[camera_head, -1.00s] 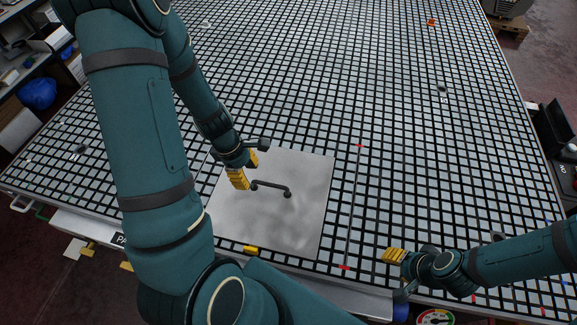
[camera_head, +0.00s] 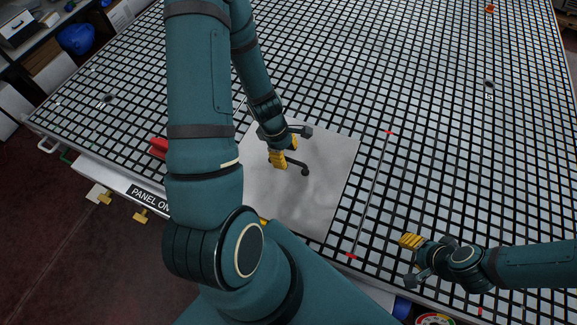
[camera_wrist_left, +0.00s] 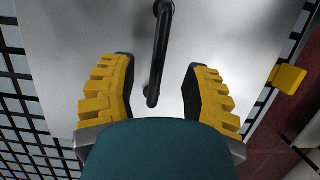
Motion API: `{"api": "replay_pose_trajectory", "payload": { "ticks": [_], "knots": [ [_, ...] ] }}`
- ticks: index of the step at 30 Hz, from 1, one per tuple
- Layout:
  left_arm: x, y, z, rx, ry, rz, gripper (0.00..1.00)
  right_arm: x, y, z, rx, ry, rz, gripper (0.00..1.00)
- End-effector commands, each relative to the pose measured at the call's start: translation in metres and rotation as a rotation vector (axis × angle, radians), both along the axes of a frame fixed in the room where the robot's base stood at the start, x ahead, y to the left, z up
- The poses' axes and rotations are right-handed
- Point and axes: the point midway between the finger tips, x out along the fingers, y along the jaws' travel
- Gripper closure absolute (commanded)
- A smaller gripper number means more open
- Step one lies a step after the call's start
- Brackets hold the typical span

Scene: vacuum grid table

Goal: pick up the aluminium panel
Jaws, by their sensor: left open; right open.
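The aluminium panel (camera_head: 315,195) is a flat grey square lying on the grid table, partly hidden behind my left arm. My left gripper (camera_head: 285,152) is at the handle, open, with yellow fingers. In the left wrist view the handle (camera_wrist_left: 161,45) runs between the two open fingers (camera_wrist_left: 155,95), apart from both, over the bare panel (camera_wrist_left: 215,35). My right gripper (camera_head: 411,241) is open and empty over the table to the right of the panel.
The grid table (camera_head: 440,130) is mostly clear beyond the panel. A thin line with red ends (camera_head: 370,195) runs right of the panel. A yellow block (camera_wrist_left: 288,78) sits at the panel's edge in the left wrist view. A red object (camera_head: 158,147) is left of my arm.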

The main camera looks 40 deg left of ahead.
Motion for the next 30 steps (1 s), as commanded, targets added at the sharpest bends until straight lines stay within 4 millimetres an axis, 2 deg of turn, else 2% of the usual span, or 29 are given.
{"api": "replay_pose_trajectory", "payload": {
  "ticks": [9,19,20,21,24,30],
  "knots": [
    [0.004,-0.010,-0.042,-0.001,0.003,0.000,0.52,0.000,0.000,-0.006,0.000,-0.001,-0.001,0.53],
    [0.005,-0.011,-0.047,0.000,0.000,0.000,0.52,0.000,0.000,-0.006,0.000,-0.001,-0.001,0.53],
    [0.005,-0.011,-0.047,0.000,0.000,0.000,0.57,0.000,0.000,-0.006,0.000,-0.001,-0.001,0.53],
    [0.005,-0.011,-0.047,0.000,0.000,0.000,0.71,0.000,0.000,-0.006,0.000,-0.001,-0.001,0.53],
    [0.005,-0.011,-0.047,0.000,0.000,0.000,1.00,0.000,0.000,-0.006,0.000,-0.001,-0.001,0.53],
    [0.005,-0.011,-0.047,0.000,0.000,0.001,1.00,0.000,0.000,-0.006,0.000,-0.001,-0.001,0.53]
  ]
}}
